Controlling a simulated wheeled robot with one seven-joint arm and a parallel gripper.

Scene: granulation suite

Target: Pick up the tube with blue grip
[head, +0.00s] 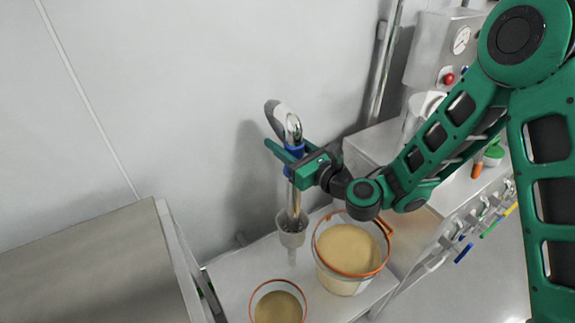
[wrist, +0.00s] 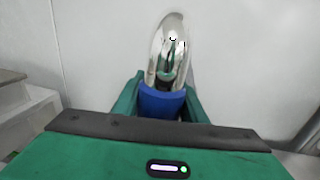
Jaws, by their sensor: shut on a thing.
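The tube is a shiny metal pipe (head: 294,200) with a blue grip (head: 294,160) around it and a grey hose curving from its top. It stands near upright in the head view, with its lower end at a pale translucent fitting (head: 292,231). My gripper (head: 289,155) is shut on the blue grip. In the wrist view the blue grip (wrist: 162,102) sits between the two green fingers, with the bent metal top of the tube (wrist: 168,50) rising above it. Whether the tube's lower end touches anything is unclear.
Two tubs of beige powder with orange rims, a larger one (head: 348,249) and a smaller one (head: 277,306), stand on a white surface below. A steel cabinet (head: 90,270) is at left. At right are a gauge box (head: 440,50) and hanging coloured-handled tools (head: 465,250).

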